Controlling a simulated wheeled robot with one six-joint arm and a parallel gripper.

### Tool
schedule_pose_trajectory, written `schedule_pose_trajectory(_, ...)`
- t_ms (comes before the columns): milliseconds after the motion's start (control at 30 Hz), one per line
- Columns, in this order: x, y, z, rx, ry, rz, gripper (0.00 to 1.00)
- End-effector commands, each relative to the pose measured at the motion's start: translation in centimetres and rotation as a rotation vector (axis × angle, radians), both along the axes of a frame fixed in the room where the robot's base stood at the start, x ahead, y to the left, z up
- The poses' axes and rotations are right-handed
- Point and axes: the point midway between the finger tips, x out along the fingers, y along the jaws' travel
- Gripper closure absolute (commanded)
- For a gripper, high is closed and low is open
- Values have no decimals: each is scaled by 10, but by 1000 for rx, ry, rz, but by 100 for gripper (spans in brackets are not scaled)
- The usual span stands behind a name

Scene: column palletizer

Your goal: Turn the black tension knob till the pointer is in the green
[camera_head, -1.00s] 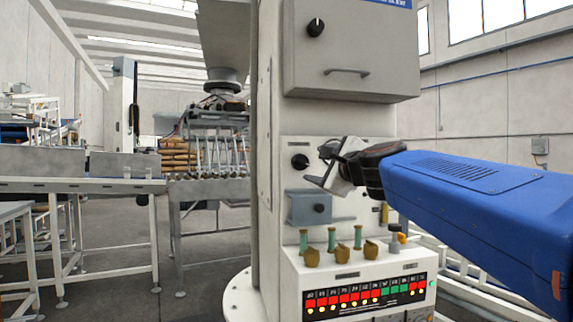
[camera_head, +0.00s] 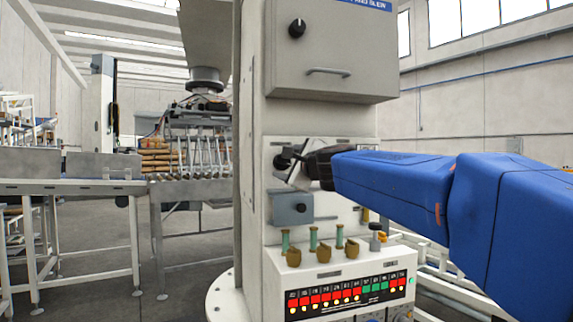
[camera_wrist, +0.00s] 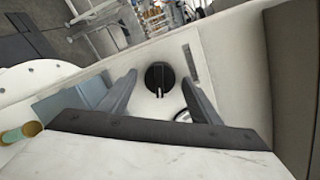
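The black tension knob (camera_head: 281,161) is on the pale column panel, left of my gripper (camera_head: 296,168) in the head view. In the wrist view the round knob (camera_wrist: 159,78) has a light mark pointing down. My open gripper (camera_wrist: 160,80) has one finger on each side of the knob in that picture, with gaps visible. I cannot tell whether the tips reach around it. A round silver-rimmed part (camera_wrist: 183,115), perhaps the gauge, is mostly hidden behind the right finger. Its pointer and any green zone cannot be read.
A blue-grey box (camera_head: 292,207) juts out below the knob. Lower is a ledge with several brass fittings (camera_head: 293,256) and a red-and-green lamp strip (camera_head: 345,298). A grey cabinet (camera_head: 331,50) with another black knob (camera_head: 297,28) overhangs above. A conveyor (camera_head: 75,186) stands left.

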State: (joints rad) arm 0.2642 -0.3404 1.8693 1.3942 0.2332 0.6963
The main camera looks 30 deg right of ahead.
Motion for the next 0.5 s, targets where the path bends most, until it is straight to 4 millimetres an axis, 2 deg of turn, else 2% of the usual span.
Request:
schedule_pose_trajectory(33, 0, 0, 0, 0, 0, 0, 52)
schedule_pose_trajectory(167, 0, 0, 0, 0, 0, 0, 83)
schedule_pose_trajectory(500, 0, 0, -1, 41, -6, 1, 83)
